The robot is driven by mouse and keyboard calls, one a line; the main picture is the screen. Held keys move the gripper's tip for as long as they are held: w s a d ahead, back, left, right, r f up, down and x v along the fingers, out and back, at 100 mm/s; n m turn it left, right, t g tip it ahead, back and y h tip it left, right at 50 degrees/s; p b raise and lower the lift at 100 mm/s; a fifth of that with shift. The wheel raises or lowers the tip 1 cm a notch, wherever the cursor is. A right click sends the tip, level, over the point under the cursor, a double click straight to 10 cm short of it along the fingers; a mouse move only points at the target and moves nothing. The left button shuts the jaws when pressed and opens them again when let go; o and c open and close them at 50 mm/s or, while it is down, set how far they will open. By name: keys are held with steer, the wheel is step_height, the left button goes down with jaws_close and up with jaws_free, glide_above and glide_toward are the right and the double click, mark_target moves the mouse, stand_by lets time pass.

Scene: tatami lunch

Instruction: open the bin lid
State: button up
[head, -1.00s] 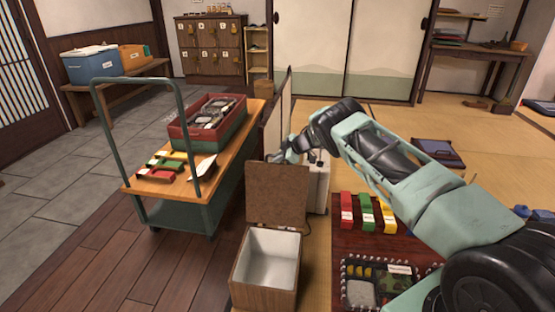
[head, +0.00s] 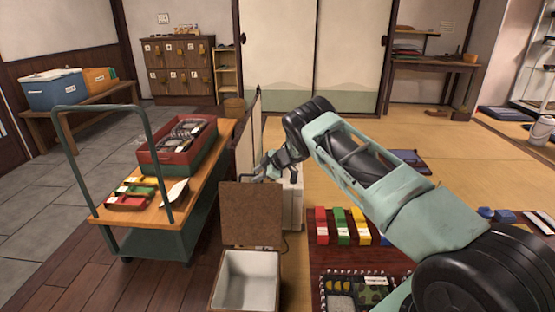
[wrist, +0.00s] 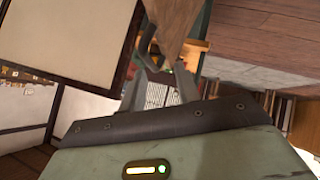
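The bin (head: 232,283) is a brown box with a white inside, at the bottom centre of the head view. Its brown lid (head: 251,213) stands upright at the bin's back edge, so the bin's mouth is uncovered. My gripper (head: 257,169) is just behind and above the lid's top edge. In the wrist view, my gripper's fingers (wrist: 160,80) show a gap between them and hold nothing that I can make out. A brown panel (wrist: 176,28), perhaps the lid, shows beyond them. I cannot tell whether a finger touches the lid.
A cart (head: 202,190) with a red crate (head: 154,158) stands left of the bin. A pale box (head: 293,203) stands behind the lid. A low dark red table (head: 312,256) with coloured boxes and a bento is to the right. A thin partition (head: 258,110) rises behind my gripper.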

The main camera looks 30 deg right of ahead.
steer(key=p+v, duration=0.2)
steer(key=v, duration=1.1)
steer(key=shift+r, duration=0.15)
steer(key=shift+w, duration=0.15)
